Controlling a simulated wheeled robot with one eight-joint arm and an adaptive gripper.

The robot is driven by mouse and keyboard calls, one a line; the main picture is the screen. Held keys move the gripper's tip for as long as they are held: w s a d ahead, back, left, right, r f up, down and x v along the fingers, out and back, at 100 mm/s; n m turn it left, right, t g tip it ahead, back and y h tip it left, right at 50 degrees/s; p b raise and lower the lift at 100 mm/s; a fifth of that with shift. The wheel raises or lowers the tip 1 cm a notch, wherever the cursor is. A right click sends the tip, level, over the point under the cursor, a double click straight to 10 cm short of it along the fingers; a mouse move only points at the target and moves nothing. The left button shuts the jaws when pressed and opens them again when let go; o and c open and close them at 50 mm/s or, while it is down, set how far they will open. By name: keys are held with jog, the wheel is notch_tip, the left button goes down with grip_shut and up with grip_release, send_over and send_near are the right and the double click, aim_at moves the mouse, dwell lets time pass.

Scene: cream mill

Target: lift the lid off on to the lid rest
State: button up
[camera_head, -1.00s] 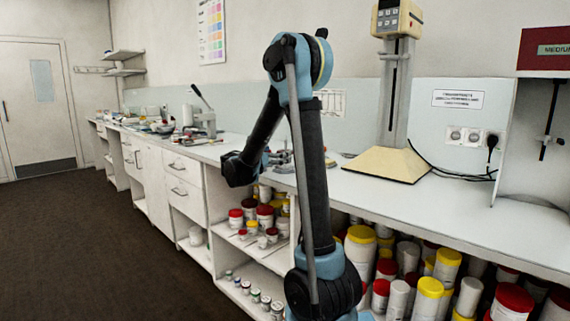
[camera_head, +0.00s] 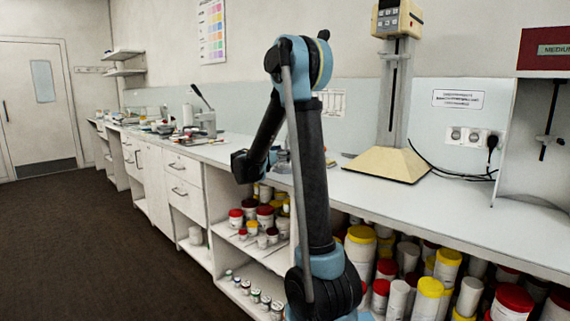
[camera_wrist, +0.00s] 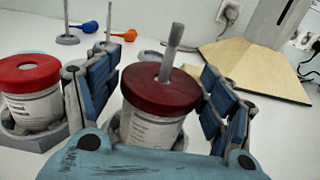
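A white labelled jar (camera_wrist: 150,130) with a red lid (camera_wrist: 160,92) stands upright in the middle of the wrist view. A grey stem (camera_wrist: 170,52) rises from its lid. My gripper (camera_wrist: 158,70) is open, with one blue-padded finger on each side of the lid; I see no clear grip on it. The lid sits on the jar. A second white jar (camera_wrist: 34,110) with a red lid (camera_wrist: 28,72) stands to the left in a grey holder (camera_wrist: 20,142). I cannot tell which thing is the lid rest. In the head view my arm hides the jars.
Behind the jars are a grey stand with a post (camera_wrist: 67,38), a blue bulb (camera_wrist: 90,27) and an orange bulb (camera_wrist: 130,35). A machine with a wide beige base (camera_head: 388,164) stands to the right on the white counter (camera_head: 450,215). Shelves below hold several pots.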

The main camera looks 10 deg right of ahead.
jog(key=c, duration=0.4)
jog(key=shift+r, duration=1.15)
dwell(0.5)
jog(key=shift+r, duration=2.6)
jog(key=v, duration=0.7)
dwell(0.4)
dwell(0.4)
